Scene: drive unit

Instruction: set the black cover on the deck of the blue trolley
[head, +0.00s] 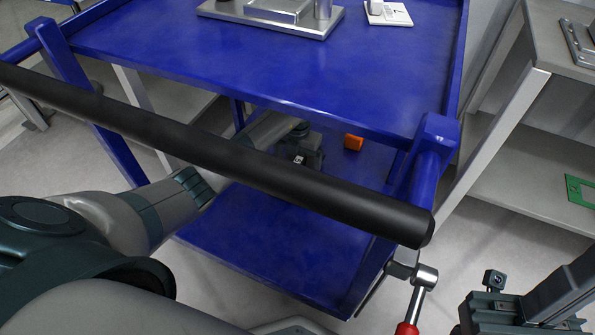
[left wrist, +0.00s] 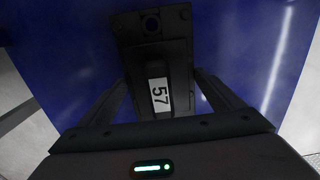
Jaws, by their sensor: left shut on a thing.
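The black cover (left wrist: 178,48) is a dark plate with a hole and a raised part labelled 57. In the head view my left arm reaches under the black handle bar. The left gripper (head: 303,148) and the label show below the deck's front edge, over the lower shelf; the bar hides part of them. The blue trolley's deck (head: 270,65) is the upper blue surface. My right gripper (head: 492,300) is at the lower right, its opening unclear.
The black handle bar (head: 220,150) crosses in front of the deck. A grey metal unit (head: 270,15) and a white item (head: 388,13) stand at the deck's back. An orange block (head: 353,142) is on the lower shelf (head: 270,245). A red-handled ratchet (head: 420,295) is at right. The deck's front is bare.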

